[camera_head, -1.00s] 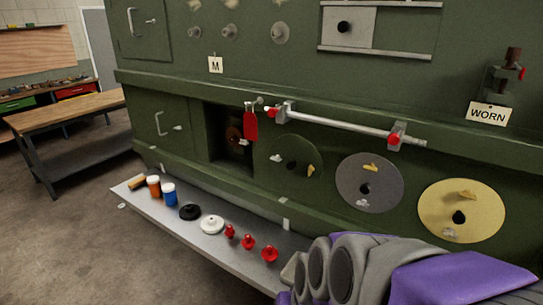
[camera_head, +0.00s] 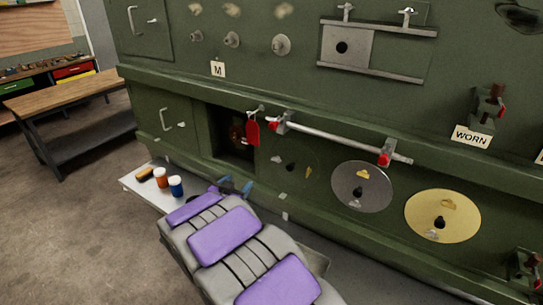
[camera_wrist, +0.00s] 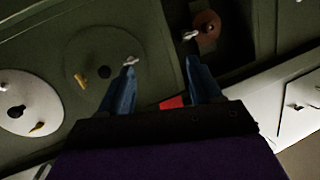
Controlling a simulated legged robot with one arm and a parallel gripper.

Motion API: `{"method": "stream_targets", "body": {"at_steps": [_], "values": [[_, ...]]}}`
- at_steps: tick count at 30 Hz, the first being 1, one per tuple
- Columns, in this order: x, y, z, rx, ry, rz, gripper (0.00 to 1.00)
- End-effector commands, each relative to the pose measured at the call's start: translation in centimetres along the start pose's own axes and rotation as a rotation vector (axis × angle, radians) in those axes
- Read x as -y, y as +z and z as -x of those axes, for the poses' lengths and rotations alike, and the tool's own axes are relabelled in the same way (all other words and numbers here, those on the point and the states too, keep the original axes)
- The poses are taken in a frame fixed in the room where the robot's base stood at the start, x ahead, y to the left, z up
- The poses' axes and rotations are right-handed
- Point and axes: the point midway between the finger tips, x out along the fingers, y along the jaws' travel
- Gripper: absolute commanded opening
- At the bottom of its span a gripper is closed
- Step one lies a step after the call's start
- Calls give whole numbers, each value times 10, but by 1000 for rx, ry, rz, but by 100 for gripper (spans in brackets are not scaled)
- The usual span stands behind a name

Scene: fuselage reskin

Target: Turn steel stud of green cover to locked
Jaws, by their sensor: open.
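The green cover (camera_head: 298,160) is a round dark green disc in the lower row of the green wall; it also shows in the wrist view (camera_wrist: 82,52). Its steel stud (camera_wrist: 131,61) is a small pale wing at the disc's edge and shows in the head view too (camera_head: 276,160). The cover also carries a black knob (camera_wrist: 104,72) and a yellow tab (camera_wrist: 80,80). My gripper (camera_wrist: 160,67) is open and empty, with blue fingers. In the wrist view the left fingertip appears close to the stud; the gap in depth is unclear. In the head view my gripper (camera_head: 233,186) is below-left of the cover.
A dark recess (camera_head: 226,125) with a red tag (camera_head: 252,133) lies left of the cover. A rail (camera_head: 335,136) with red-ended clamps runs above. Grey (camera_head: 376,180) and yellow (camera_head: 460,216) covers are to the right. A shelf (camera_head: 147,190) with jars lies below, partly behind my arm.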

Motion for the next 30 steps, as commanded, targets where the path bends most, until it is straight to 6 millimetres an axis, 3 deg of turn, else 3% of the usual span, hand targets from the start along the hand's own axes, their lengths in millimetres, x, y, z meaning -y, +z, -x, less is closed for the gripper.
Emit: {"method": "stream_targets", "body": {"at_steps": [9,14,20,30], "values": [[-22,3,26,-204,239,94,64],[-28,2,25,-221,263,103,64],[-35,-5,0,-223,265,100,64],[-50,-18,-61,-222,264,102,64]]}}
